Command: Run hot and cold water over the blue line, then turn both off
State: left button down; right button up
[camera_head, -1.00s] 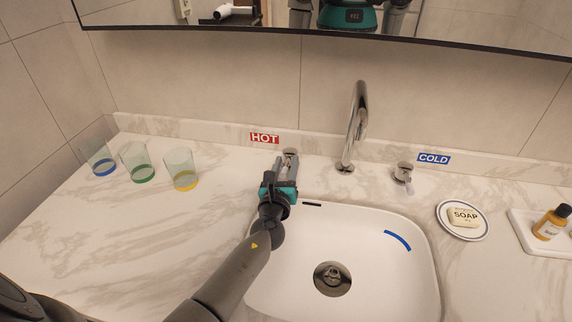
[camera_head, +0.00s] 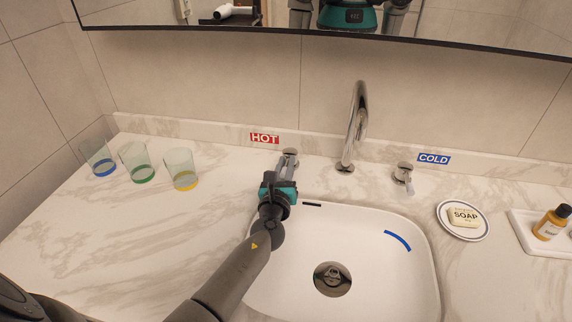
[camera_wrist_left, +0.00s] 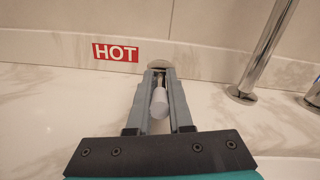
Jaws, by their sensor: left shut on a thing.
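My left gripper (camera_head: 284,168) is at the hot tap handle (camera_head: 291,154) below the red HOT label (camera_head: 264,138). In the left wrist view the gripper (camera_wrist_left: 159,100) has its fingers on both sides of the pale hot handle (camera_wrist_left: 159,104), shut on it. The cold tap handle (camera_head: 404,176) stands free below the blue COLD label (camera_head: 433,158). The chrome spout (camera_head: 355,125) rises between the two handles. The blue line (camera_head: 398,240) is a short arc on the sink's right inner wall. No water shows. My right gripper is not in view.
The white sink (camera_head: 385,290) has a round drain (camera_head: 332,279). Three glasses (camera_head: 139,162) stand on the left of the counter. A soap dish (camera_head: 462,234) and a tray (camera_head: 525,238) with a bottle (camera_head: 552,222) are at right. A mirror (camera_head: 460,30) hangs above.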

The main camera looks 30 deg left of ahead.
pick_arm(q)
jog(key=shift+a, duration=0.1)
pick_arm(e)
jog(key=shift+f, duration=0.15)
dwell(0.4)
pick_arm(q)
jog(key=shift+s+a+f+m+h+b, duration=0.1)
jog(key=shift+a+m+h+b, duration=0.15)
jog(key=shift+m+h+b, duration=0.5)
jog(key=shift+a+m+t+h, duration=0.2)
jog(key=shift+m+t+h, duration=0.15)
jog(key=shift+h, duration=0.6)
jog(key=shift+h+b, duration=0.3)
jog(key=c, duration=0.9)
grip_release()
jog(key=shift+c, duration=0.2)
jog(key=shift+o, duration=0.5)
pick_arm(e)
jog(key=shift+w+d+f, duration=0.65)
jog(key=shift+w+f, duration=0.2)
